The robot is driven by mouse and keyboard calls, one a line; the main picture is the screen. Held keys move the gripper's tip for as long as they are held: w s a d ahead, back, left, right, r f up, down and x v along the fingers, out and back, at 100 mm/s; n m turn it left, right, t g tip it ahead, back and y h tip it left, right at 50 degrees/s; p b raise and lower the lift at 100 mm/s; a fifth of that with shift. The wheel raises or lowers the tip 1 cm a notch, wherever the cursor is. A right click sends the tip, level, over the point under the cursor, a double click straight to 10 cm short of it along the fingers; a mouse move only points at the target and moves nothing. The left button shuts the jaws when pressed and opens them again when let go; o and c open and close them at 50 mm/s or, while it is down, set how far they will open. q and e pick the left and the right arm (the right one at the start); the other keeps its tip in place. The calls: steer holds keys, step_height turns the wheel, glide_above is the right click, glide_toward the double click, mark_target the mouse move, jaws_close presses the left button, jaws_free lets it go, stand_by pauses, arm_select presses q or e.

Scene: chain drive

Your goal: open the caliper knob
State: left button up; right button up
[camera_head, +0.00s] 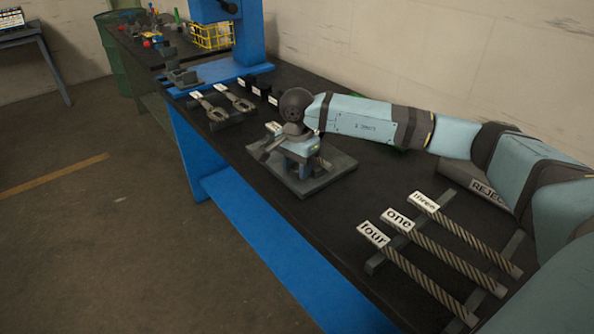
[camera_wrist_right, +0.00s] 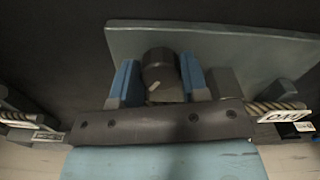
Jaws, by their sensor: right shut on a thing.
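My right gripper (camera_wrist_right: 159,85) is shut on a dark round knob (camera_wrist_right: 158,66) in the right wrist view, one blue finger on each side of it. A pale mark shows on the knob's face. The knob sits over a grey-green plate (camera_wrist_right: 230,50). In the head view this plate (camera_head: 338,176) lies on the dark bench, and my right gripper (camera_head: 298,164) reaches down over its middle. There the hand hides the knob and most of the caliper fixture. My left gripper is in neither view.
Ropes labelled three (camera_head: 424,201), one (camera_head: 397,217) and four (camera_head: 373,234) lie on a rack at the front right. Two wrench-like tools (camera_head: 215,110) lie beyond the plate. A blue press frame (camera_head: 232,40) and yellow basket (camera_head: 212,36) stand further back. A REJECT box (camera_head: 475,185) is near my right arm.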

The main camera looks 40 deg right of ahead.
mark_target(297, 167)
steer(key=shift+n+b, duration=0.35)
steer(key=shift+n, duration=0.55)
steer(key=o, duration=0.7)
steer(key=shift+c, duration=0.2)
steer(key=shift+r, duration=0.1)
step_height(297, 167, up, 14)
steer(key=shift+p, duration=0.35)
